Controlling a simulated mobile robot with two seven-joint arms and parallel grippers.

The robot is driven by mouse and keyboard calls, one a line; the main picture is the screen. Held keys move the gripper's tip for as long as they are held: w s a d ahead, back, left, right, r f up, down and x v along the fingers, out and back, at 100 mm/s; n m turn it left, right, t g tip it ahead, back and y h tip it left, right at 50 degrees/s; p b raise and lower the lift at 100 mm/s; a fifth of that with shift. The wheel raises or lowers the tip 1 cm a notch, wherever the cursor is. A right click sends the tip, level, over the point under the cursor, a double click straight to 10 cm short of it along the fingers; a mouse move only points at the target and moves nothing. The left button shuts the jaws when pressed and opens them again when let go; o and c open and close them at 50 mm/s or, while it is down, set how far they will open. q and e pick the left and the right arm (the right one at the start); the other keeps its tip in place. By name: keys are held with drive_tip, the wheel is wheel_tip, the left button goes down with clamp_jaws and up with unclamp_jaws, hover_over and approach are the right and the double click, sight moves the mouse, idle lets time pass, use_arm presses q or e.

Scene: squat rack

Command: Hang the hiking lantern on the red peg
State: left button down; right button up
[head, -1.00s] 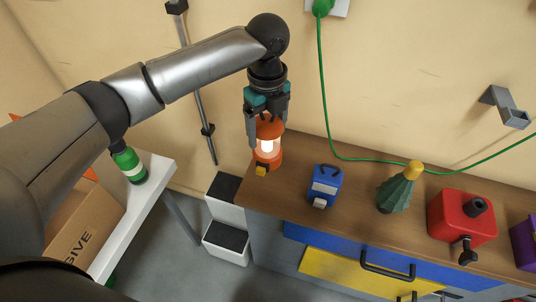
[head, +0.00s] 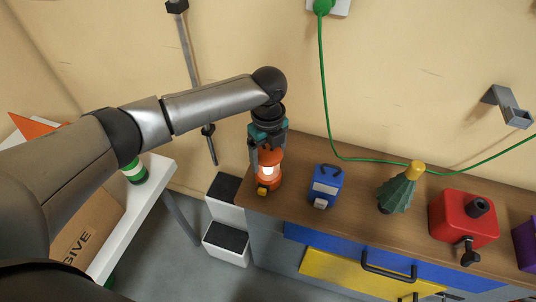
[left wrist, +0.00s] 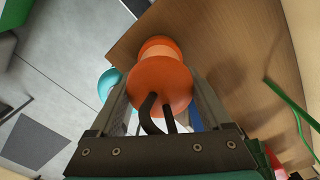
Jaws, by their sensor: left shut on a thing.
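The hiking lantern (head: 268,170) is orange with a glowing white window and a small yellow block low on its front. It is upright at the left end of the wooden cabinet top; I cannot tell whether it touches the wood. My left gripper (head: 267,145) points down from above and is shut on the lantern's upper part. In the left wrist view, the lantern's round orange top (left wrist: 165,80) and black handle loop (left wrist: 152,112) lie between the two fingers. I cannot make out a red peg in either view. My right gripper is not in view.
On the cabinet top (head: 295,153) stand a blue lantern-like item (head: 325,185), a green tree shape (head: 397,193) and a red box (head: 463,217). A green cable (head: 322,90) runs down the wall. A grey bracket (head: 507,105) sticks out at right. A white table (head: 150,190) stands left.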

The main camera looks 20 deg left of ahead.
use_arm(q)
drive_tip(key=shift+f, duration=0.15)
unclamp_jaws()
drive_tip(key=shift+b, duration=0.8)
wheel_tip(320, 180, up, 15)
drive_tip(key=p, duration=0.3)
